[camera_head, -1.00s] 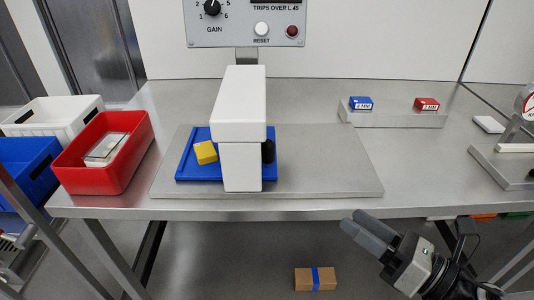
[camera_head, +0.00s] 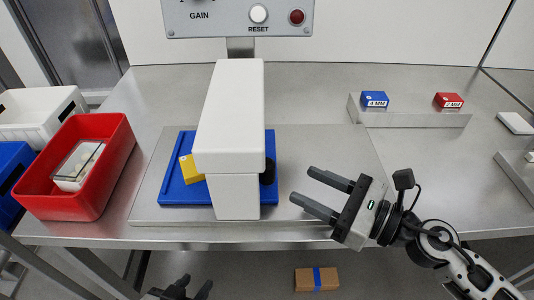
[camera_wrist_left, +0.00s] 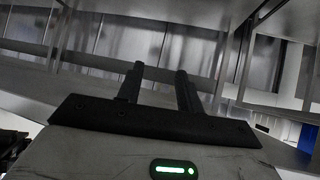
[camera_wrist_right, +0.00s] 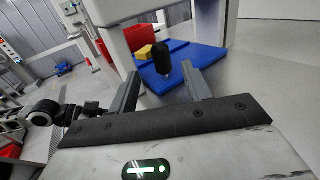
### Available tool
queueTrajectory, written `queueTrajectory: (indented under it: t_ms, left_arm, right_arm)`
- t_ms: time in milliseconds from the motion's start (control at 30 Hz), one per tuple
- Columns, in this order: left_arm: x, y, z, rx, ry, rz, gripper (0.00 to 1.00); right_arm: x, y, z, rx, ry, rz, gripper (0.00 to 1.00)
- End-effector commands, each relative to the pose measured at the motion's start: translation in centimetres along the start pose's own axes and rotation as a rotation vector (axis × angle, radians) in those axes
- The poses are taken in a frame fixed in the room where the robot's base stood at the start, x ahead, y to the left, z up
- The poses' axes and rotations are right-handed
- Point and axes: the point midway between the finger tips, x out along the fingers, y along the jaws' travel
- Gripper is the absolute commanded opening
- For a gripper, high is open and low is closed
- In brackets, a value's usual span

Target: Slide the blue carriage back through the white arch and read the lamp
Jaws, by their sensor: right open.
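The blue carriage (camera_head: 173,190) is a flat plate under the white arch (camera_head: 235,110), showing on both sides of it. A yellow block (camera_head: 189,170) sits on it left of the arch's front leg. A black knob (camera_head: 268,173) stands on its right side, partly behind the leg; it also shows in the right wrist view (camera_wrist_right: 165,58). My right gripper (camera_head: 303,184) is open and empty, right of the knob and apart from it. My left gripper (camera_head: 195,287) is open and empty, low at the bottom edge. A red lamp (camera_head: 297,17) is on the panel; I cannot tell if it is lit.
The grey panel (camera_head: 225,20) has a white reset button (camera_head: 258,14); its top is cut off. A red bin (camera_head: 60,205) holds a clear box at left. Blue (camera_head: 374,99) and red (camera_head: 449,100) blocks lie on a ledge at right. A brown box (camera_head: 316,279) lies below the table.

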Motion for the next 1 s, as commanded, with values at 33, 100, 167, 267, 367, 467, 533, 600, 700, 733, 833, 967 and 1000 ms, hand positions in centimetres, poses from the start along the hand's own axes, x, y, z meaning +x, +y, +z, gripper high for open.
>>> queueTrajectory:
  t_ms: [33,100,167,267,367,467,533,600,700,733,833,967,1000]
  left_arm:
    - [-0.6,0.0,-0.6,0.004,-0.005,-0.001,0.36]
    - [-0.7,-0.1,-0.7,0.006,-0.009,-0.003,0.36]
    - [-0.9,-0.2,-0.9,0.008,-0.006,-0.005,0.36]
    - [-1.0,-0.4,-1.2,0.01,-0.004,-0.01,0.36]
    - [-1.0,-0.6,-1.4,0.011,-0.004,-0.015,0.36]
    - [-0.9,-0.6,-1.6,0.007,0.0,-0.018,0.36]
    - [-0.8,-0.6,-1.7,0.003,0.001,-0.019,0.36]
    - [-0.8,-0.5,-1.6,-0.001,0.001,-0.019,0.36]
    - [-0.8,-0.5,-1.5,-0.002,-0.001,-0.02,0.36]
    - [-0.8,-0.5,-1.5,-0.002,-0.001,-0.02,0.36]
    - [-0.8,-0.6,-1.5,-0.002,-0.001,-0.02,0.36]
    - [-0.8,-0.6,-1.5,-0.002,-0.002,-0.021,0.36]
    - [-0.8,-0.6,-1.4,-0.002,-0.003,-0.021,0.36]
  right_arm:
    - [1.3,-0.1,0.7,0.001,-0.005,-0.001,0.49]
    - [2.9,-0.1,0.7,0.002,-0.004,-0.001,0.49]
    - [4.2,0.0,0.6,0.003,-0.004,0.0,0.49]
    - [6.1,-0.1,0.5,0.002,-0.003,-0.001,0.49]
    - [7.6,0.0,0.3,0.002,-0.003,-0.001,0.49]
    - [8.7,0.0,0.1,0.002,-0.001,-0.001,0.49]
    - [9.2,0.0,0.1,0.002,-0.001,-0.001,0.49]
    - [9.5,0.0,0.0,0.002,0.0,-0.001,0.49]
    - [9.6,0.0,0.0,0.001,0.0,-0.001,0.49]
    - [9.6,0.0,0.0,0.001,0.0,-0.001,0.49]
    - [9.6,0.0,-0.1,0.001,0.0,-0.001,0.49]
    - [9.6,0.0,0.0,0.001,0.0,-0.001,0.29]
    - [9.6,0.0,0.0,0.002,0.0,-0.001,0.18]
